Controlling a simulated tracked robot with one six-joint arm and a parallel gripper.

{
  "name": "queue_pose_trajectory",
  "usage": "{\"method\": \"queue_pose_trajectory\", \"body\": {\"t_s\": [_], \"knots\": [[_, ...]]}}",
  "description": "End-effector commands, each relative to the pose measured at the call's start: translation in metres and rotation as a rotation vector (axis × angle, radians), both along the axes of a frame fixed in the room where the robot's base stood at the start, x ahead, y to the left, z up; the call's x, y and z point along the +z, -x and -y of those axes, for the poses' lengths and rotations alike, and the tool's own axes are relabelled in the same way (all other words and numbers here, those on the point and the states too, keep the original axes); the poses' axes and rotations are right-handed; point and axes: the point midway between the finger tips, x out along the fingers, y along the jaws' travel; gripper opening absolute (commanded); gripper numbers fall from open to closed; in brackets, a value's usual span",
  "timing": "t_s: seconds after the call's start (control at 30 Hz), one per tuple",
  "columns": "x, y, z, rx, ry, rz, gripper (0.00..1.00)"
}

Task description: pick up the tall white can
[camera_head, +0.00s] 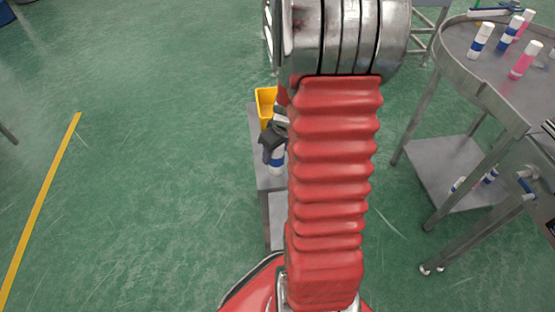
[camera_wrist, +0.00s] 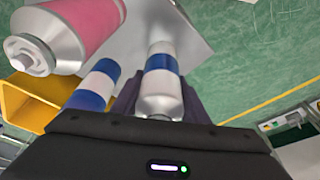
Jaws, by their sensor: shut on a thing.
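A white can with a blue band (camera_wrist: 162,64) stands out between the two dark fingers of my gripper (camera_wrist: 160,103) in the wrist view. The fingers are shut on it, one on each side. In the head view my gripper (camera_head: 273,138) is over a narrow grey table, and a blue-and-white can (camera_head: 276,161) shows just below it. My arm hides part of this spot. I cannot tell whether the held can touches the table.
A second blue-and-white can (camera_wrist: 95,84) is close left of the held one in the wrist view. A pink can (camera_wrist: 82,22) is beyond it. A yellow bin (camera_head: 265,101) is at the back of the grey table (camera_head: 257,142). A round steel table (camera_head: 478,72) with several cans stands right.

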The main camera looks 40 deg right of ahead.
Motion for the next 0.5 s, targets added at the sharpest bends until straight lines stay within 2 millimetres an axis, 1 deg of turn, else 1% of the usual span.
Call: {"method": "queue_pose_trajectory", "body": {"t_s": [0.03, 0.17, 0.37, 0.5], "knots": [[0.0000, 0.0000, 0.0001, 0.000, 0.000, 0.000, 0.27], [0.0000, 0.0000, 0.0001, 0.000, 0.000, 0.000, 0.18], [0.0002, 0.0000, 0.0002, 0.000, 0.000, 0.000, 0.18], [0.0040, -0.0002, 0.0002, 0.000, 0.000, 0.001, 0.18]]}}
